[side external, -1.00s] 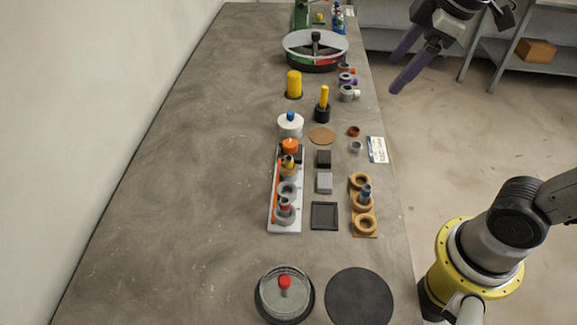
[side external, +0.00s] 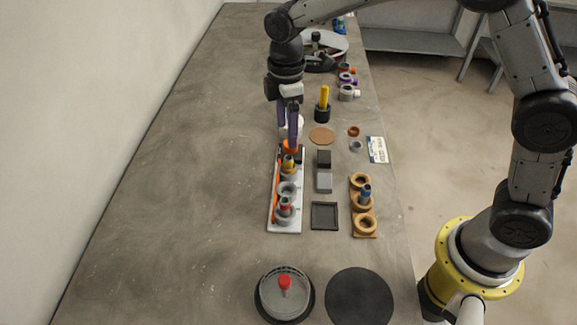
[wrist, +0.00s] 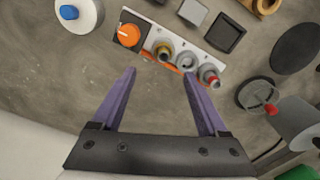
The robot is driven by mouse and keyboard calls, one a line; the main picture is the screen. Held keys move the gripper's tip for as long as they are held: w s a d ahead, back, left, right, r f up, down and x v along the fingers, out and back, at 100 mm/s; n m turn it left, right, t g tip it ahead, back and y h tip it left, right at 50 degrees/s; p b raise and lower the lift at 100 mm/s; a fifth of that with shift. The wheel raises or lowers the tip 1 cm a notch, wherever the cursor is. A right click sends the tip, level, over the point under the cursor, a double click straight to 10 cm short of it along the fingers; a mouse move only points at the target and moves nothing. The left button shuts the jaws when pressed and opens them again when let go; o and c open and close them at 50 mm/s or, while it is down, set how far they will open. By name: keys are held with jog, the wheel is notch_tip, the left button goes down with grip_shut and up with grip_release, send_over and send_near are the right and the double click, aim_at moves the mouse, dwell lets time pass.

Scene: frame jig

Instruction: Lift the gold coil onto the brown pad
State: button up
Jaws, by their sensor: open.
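The gold coil (side external: 289,166) sits on a white jig board (side external: 272,222), between an orange knob (side external: 289,145) and a grey coil (side external: 288,188). It also shows in the wrist view (wrist: 163,49), just beyond my fingertips. The brown pad (side external: 321,135) is a flat round disc lying bare on the bench, right of the board's far end; I do not see it in the wrist view. My gripper (side external: 287,134) points down near the board's far end, its purple fingers apart and empty. In the wrist view, the gripper (wrist: 159,73) has clear space between its fingers.
A white container with a blue cap (wrist: 68,12) stands near the board's far end. Right of the board are a dark block (side external: 323,158), a grey block (side external: 324,182), a black tray (side external: 324,216) and a wooden ring rack (side external: 363,204). The bench left of the board is clear.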

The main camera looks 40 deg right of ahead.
aim_at(286, 158)
notch_tip(286, 158, down, 5)
jog(key=shift+r, duration=0.2)
jog(key=shift+s+a+f, duration=0.1)
jog(key=shift+a+f, duration=0.1)
jog(key=shift+f, duration=1.15)
jog(key=shift+s+a+f, duration=0.1)
jog(key=shift+a+f, duration=0.05)
jog(key=shift+f, duration=1.2)
grip_shut()
